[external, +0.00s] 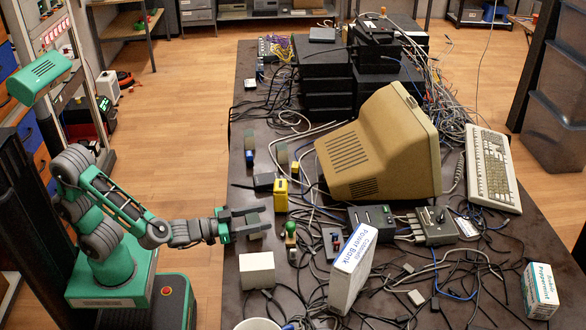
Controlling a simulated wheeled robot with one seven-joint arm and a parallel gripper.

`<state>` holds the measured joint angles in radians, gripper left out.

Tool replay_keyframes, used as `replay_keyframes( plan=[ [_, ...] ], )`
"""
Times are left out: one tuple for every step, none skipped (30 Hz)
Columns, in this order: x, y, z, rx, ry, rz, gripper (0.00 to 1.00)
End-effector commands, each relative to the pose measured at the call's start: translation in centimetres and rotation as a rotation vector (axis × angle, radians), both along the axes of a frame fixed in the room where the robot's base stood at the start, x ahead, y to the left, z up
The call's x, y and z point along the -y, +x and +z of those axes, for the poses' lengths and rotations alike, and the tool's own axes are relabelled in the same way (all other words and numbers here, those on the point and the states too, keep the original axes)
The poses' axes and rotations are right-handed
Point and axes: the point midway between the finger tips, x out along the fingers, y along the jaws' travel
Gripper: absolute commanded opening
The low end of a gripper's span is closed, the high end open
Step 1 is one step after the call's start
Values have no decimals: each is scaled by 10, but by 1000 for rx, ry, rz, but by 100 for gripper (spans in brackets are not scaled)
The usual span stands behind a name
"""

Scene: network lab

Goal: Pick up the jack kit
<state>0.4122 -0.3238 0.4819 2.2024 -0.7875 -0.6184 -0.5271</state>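I cannot make out for sure which thing is the jack kit; no label naming it is legible. My gripper (258,219) reaches over the left edge of the dark table (237,292), with its two fingers apart and pointing right. A small pale block (255,235) shows right by the lower finger; I cannot tell whether they touch. A plain white box (257,270) stands just in front of it. A small green-topped item (290,233) stands to the right of the fingertips, and a yellow item (281,195) stands behind it.
A white Power Bank box (352,268) stands upright to the right. A beige monitor (375,145), a keyboard (492,170) and a grey connector box (433,225) lie beyond. Loose cables cover much of the table. A peppermint box (540,290) is at the right, and a white cup (258,324) at the front edge.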

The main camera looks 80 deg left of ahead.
Motion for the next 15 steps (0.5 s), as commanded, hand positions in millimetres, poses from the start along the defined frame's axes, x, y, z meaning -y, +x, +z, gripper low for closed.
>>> replay_keyframes(
  plan=[
    [0,0,0,0,0,0,51],
    [0,0,0,0,0,0,49],
    [0,0,0,0,0,0,46],
    [0,0,0,0,0,0,43],
    [0,0,0,0,0,0,41],
    [0,0,0,0,0,0,38],
    [0,0,0,0,0,0,35],
    [0,0,0,0,0,0,33],
    [0,0,0,0,0,0,29],
    [0,0,0,0,0,0,27],
    [0,0,0,0,0,0,24],
    [0,0,0,-1,0,0,21],
    [0,0,0,-1,0,0,19],
    [0,0,0,-1,0,0,16],
    [0,0,0,-1,0,0,13]
  ],
)
